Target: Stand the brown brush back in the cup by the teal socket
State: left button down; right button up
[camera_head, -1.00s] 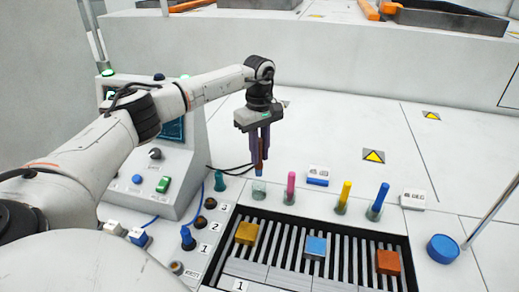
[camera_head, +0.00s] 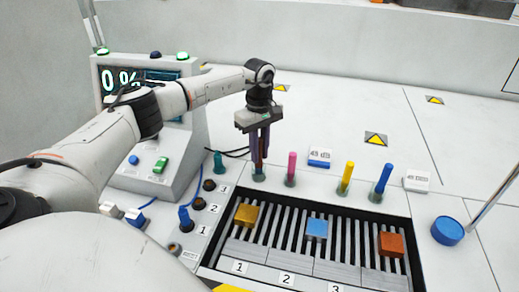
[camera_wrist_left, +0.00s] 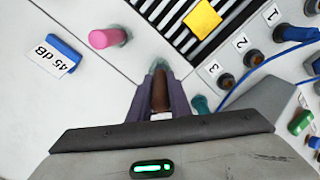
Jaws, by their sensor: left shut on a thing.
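My left gripper (camera_head: 260,152) points down and is shut on the brown brush (camera_head: 258,162), which is upright between its fingers. The brush's lower end is at the small translucent greenish cup (camera_head: 259,177) and appears to be inside its rim; how deep it sits I cannot tell. The teal socket (camera_head: 219,163) stands just left of the cup. In the left wrist view the brown brush (camera_wrist_left: 160,95) shows between the fingers, with the cup's edge (camera_wrist_left: 159,67) beyond and the teal socket (camera_wrist_left: 201,104) to the right. My right gripper is not in view.
Pink (camera_head: 291,168), yellow (camera_head: 346,178) and blue (camera_head: 381,184) upright sticks stand right of the cup. A slotted rack (camera_head: 270,240) with gold, light-blue and orange blocks lies in front. A console (camera_head: 150,130) stands left. A blue round thing (camera_head: 447,230) is at right.

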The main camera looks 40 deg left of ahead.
pick_arm(q)
jog(key=c, duration=1.6)
grip_release()
jog(key=shift+o, duration=0.2)
jog(key=shift+r, duration=0.1)
notch_tip(320, 180, up, 10)
jog(key=shift+r, duration=0.1)
